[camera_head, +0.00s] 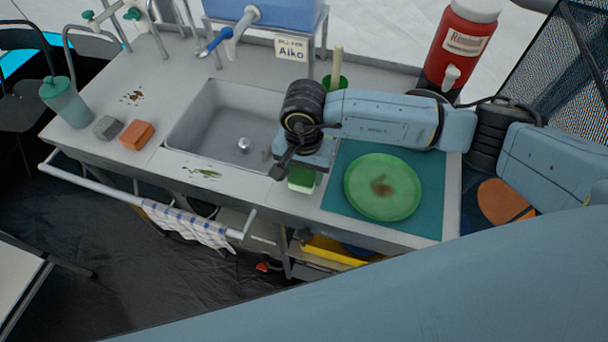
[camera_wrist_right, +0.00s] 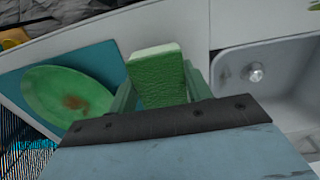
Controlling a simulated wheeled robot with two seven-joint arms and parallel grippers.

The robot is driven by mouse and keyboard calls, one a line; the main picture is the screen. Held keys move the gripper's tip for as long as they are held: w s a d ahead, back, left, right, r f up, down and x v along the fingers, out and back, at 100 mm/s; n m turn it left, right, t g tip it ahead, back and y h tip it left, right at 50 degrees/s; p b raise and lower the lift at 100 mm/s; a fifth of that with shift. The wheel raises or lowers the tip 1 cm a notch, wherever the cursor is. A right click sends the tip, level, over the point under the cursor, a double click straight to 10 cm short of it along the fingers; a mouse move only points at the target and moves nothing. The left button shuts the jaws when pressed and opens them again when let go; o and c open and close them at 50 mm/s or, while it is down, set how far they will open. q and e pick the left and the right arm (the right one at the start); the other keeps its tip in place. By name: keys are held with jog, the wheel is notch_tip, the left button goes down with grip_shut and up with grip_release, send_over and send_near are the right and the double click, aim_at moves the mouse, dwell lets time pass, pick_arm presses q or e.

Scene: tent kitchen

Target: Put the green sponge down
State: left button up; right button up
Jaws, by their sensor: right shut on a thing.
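The green sponge (camera_head: 302,180) is held in my right gripper (camera_head: 304,172), just right of the sink and beside the teal mat (camera_head: 336,190). In the right wrist view the sponge (camera_wrist_right: 156,78) sits between the two green fingers of the gripper (camera_wrist_right: 158,90). I cannot tell whether its underside touches the counter. My left gripper does not show in either view.
A green plate (camera_head: 383,187) with a brown stain lies on the mat. The sink (camera_head: 225,125) is to the left. An orange sponge (camera_head: 137,135), a grey block (camera_head: 108,128) and a teal cup (camera_head: 64,103) stand at the far left. Food smears mark the counter.

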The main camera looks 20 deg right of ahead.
aim_at(304, 172)
jog(key=shift+f, duration=1.05)
jog(key=shift+f, duration=0.2)
jog(key=o, duration=0.9)
jog(key=shift+r, duration=0.1)
notch_tip(304, 172, up, 12)
jog(key=shift+r, duration=0.15)
